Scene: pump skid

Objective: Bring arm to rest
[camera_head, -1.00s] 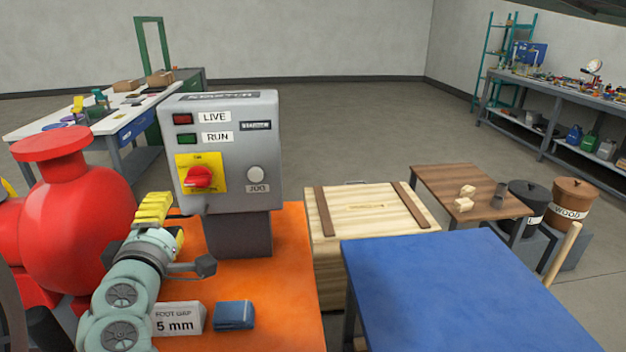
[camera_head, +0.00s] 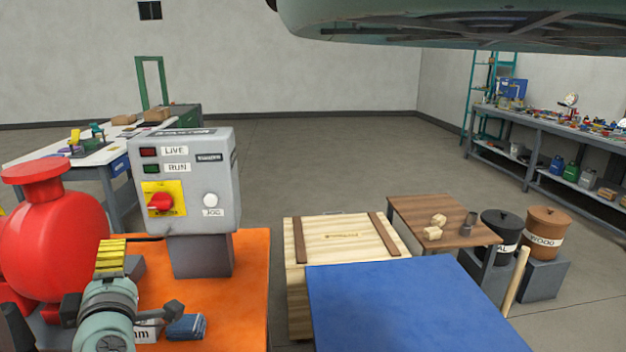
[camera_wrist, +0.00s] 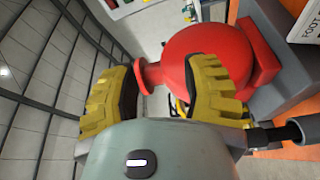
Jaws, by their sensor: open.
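My gripper (camera_head: 111,256) is at the lower left in the head view, over the left edge of the orange skid top (camera_head: 254,290), beside the red pump (camera_head: 55,240). In the wrist view my gripper (camera_wrist: 165,90) has its two yellow ridged fingers spread wide. Nothing is held between them. The red pump (camera_wrist: 215,55) shows beyond and between the fingers. The grey starter box (camera_head: 190,190) stands right of my gripper, with a red rotary switch (camera_head: 160,202) on a yellow plate and a pale JOG button (camera_head: 210,200).
A foot gap label block (camera_head: 147,331), partly hidden by my arm, and a blue block (camera_head: 187,327) lie on the skid. A wooden crate (camera_head: 340,241) and a blue-topped table (camera_head: 400,305) stand to the right. Open floor (camera_head: 330,160) lies behind.

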